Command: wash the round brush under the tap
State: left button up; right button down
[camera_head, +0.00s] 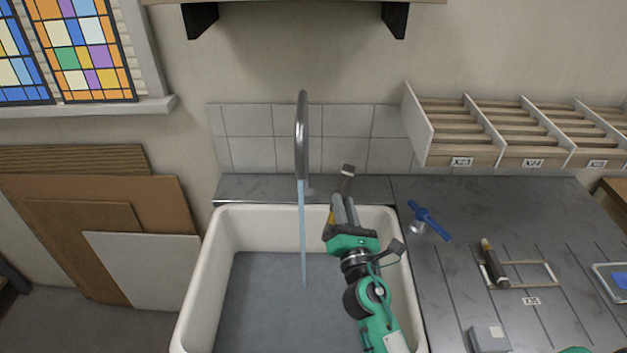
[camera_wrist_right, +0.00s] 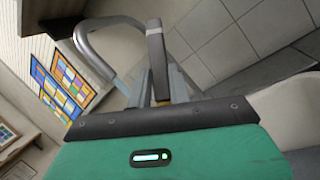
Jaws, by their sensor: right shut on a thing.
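The tap (camera_head: 301,130) stands behind the sink (camera_head: 193,290), and a thin stream of water (camera_head: 303,240) falls from its spout. My right gripper (camera_head: 343,207) is over the right back part of the sink, right of the stream. It is shut on what looks like the round brush (camera_head: 348,170), dark with a pale end band; an orange part shows between the fingers. In the right wrist view the brush (camera_wrist_right: 157,60) sticks out ahead of the fingers, beside the tap (camera_wrist_right: 105,40). It looks apart from the water. My left gripper is out of view.
A dark counter (camera_head: 455,290) lies right of the sink, with a blue lever-like thing (camera_head: 430,220), a dark tool (camera_head: 494,265) on a small frame, and a grey block (camera_head: 489,338). A divided rack (camera_head: 480,155) is on the wall. Boards (camera_head: 90,220) lean at left.

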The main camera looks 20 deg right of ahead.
dwell(0.4)
jog(key=s+d+r+p, duration=0.1)
jog(key=s+r+p, duration=0.2)
jog(key=s+r, duration=0.1)
jog(key=shift+s+d, duration=0.35)
jog(key=shift+d, duration=0.05)
dwell(0.5)
